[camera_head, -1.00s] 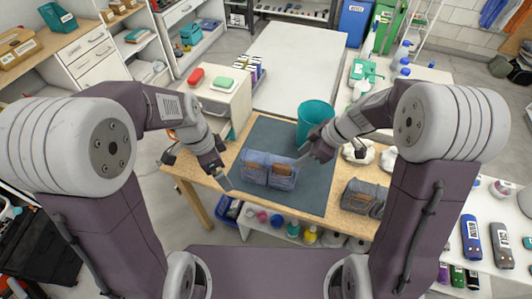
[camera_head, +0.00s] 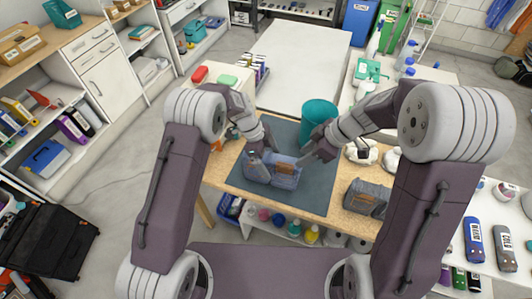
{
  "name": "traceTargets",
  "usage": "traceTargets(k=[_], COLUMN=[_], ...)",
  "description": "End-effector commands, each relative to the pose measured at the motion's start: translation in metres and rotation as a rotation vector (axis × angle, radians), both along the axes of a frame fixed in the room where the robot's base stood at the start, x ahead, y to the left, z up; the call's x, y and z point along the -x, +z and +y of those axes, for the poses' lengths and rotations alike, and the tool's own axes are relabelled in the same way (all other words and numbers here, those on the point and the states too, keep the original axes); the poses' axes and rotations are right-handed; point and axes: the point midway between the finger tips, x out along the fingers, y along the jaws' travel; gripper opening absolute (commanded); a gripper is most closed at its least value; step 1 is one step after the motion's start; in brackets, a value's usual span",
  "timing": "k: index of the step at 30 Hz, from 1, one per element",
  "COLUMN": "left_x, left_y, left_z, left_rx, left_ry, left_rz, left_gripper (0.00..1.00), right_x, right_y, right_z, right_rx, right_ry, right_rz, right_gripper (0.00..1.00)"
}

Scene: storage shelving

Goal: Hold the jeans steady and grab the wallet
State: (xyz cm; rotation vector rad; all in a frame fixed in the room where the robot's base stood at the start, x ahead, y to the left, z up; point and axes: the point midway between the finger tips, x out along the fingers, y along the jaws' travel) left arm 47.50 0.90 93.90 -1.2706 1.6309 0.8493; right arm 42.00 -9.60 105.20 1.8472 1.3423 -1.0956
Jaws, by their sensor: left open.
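The folded blue jeans (camera_head: 288,180) lie on a dark mat (camera_head: 318,192) on the wooden table. A brown wallet (camera_head: 285,168) shows at the middle of the jeans, seemingly in a pocket; its lower part is hidden. My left gripper (camera_head: 258,167) is open over the left part of the jeans, its fingers pointing down; contact is unclear. My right gripper (camera_head: 304,160) is at the upper right edge of the jeans, close to the wallet. Its fingers are too small to tell whether they are apart.
A teal bin (camera_head: 320,114) stands behind my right gripper. A folded dark grey garment (camera_head: 367,196) lies at the table's right, with white rolled items (camera_head: 362,153) behind it. A white cabinet with red and green items stands behind left. The mat's front is clear.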

Motion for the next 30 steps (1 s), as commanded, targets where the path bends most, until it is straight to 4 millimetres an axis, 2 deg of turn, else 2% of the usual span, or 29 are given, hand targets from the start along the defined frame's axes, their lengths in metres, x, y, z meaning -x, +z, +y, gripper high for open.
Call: traceTargets(k=[3,7,17,18,27,28,29,30], left_x=[0.003,0.004,0.004,0.004,0.004,0.004,0.004,0.004], left_y=[-0.022,-0.038,-0.045,-0.045,-0.044,-0.044,-0.044,-0.044], left_z=[-0.008,-0.015,-0.018,-0.018,-0.018,-0.018,-0.018,-0.018], left_rx=[-0.001,-0.001,0.000,0.000,-0.001,-0.001,-0.001,-0.001], left_ry=[0.001,-0.001,0.001,0.001,0.001,0.001,0.001,0.001], left_rz=[0.003,0.002,-0.001,-0.001,-0.001,-0.001,-0.001,-0.001], left_gripper=[0.94,0.94,0.94,0.91,0.08,0.02,0.02,0.02], right_x=[0.000,0.000,0.000,0.000,0.000,0.000,0.000,0.000], right_y=[0.000,0.000,0.000,0.000,0.000,0.000,0.000,0.000], right_z=[0.000,0.000,0.000,0.000,0.000,0.000,0.000,0.000], right_rx=[0.000,0.000,0.000,0.000,0.000,0.000,0.000,-0.001], right_ry=[0.000,0.000,0.000,0.000,0.000,0.000,-0.001,-0.008], right_rz=[0.000,0.000,0.000,0.000,0.000,0.000,0.000,0.004], right_gripper=[0.36,0.36,0.36,0.36,0.36,0.36,0.43,0.43])
